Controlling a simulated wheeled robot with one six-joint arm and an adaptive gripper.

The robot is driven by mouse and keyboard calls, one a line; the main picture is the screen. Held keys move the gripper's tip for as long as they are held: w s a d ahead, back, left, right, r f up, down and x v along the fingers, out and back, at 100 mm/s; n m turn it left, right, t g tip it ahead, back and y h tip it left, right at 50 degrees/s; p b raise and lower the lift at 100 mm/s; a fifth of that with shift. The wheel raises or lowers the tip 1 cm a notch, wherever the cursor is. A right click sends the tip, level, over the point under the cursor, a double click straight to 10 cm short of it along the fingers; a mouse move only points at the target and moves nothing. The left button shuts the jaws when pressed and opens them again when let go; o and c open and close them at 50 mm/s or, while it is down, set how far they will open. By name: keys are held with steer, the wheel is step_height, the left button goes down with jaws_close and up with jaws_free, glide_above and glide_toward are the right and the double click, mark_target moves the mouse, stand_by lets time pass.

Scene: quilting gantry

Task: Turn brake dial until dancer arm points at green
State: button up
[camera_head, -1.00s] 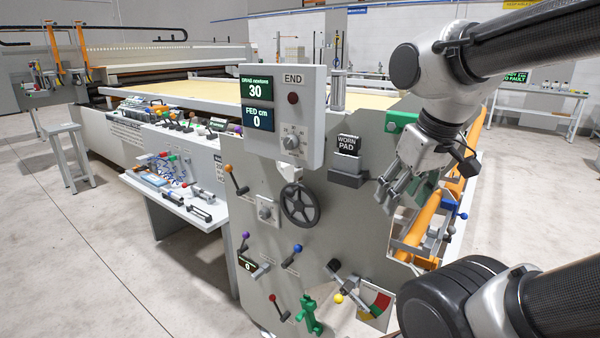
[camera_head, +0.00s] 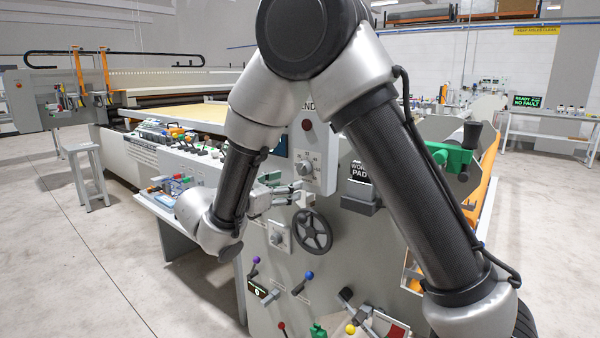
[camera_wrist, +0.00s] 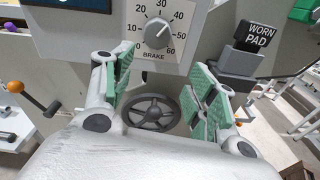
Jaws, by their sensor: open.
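The grey brake dial (camera_wrist: 157,32) sits on the control box above the gap between my fingers in the wrist view. Its pointer slants up and right, toward the 40 side of the 10–60 scale. In the head view the dial (camera_head: 305,168) shows just beside my arm. My gripper (camera_wrist: 163,72) is open and empty, its green-padded fingers spread below the dial, apart from it. The head view shows my gripper (camera_head: 272,196) left of and below the dial. The yellow-balled dancer arm (camera_head: 350,328) is low at the frame edge; its gauge (camera_head: 393,328) shows red, and the green is not visible.
A black handwheel (camera_wrist: 152,112) is below the dial, between my fingers in view. The worn pad block (camera_wrist: 248,52) stands to the right. An orange-knobbed lever (camera_wrist: 35,98) is at the left. My arm hides most of the number displays in the head view.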

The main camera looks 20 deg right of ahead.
mark_target(301, 170)
steer(key=shift+n+t+h, duration=0.3)
steer(key=shift+n+t, duration=0.1)
steer(key=shift+n, duration=0.1)
steer(key=w+d, duration=0.1)
steer(key=d, duration=0.1)
steer(key=w+d+r, duration=0.1)
steer(key=w, duration=0.1)
steer(key=w+d+r, duration=0.1)
steer(key=w+d, duration=0.1)
steer(key=shift+d, duration=0.35)
steer(key=c, duration=1)
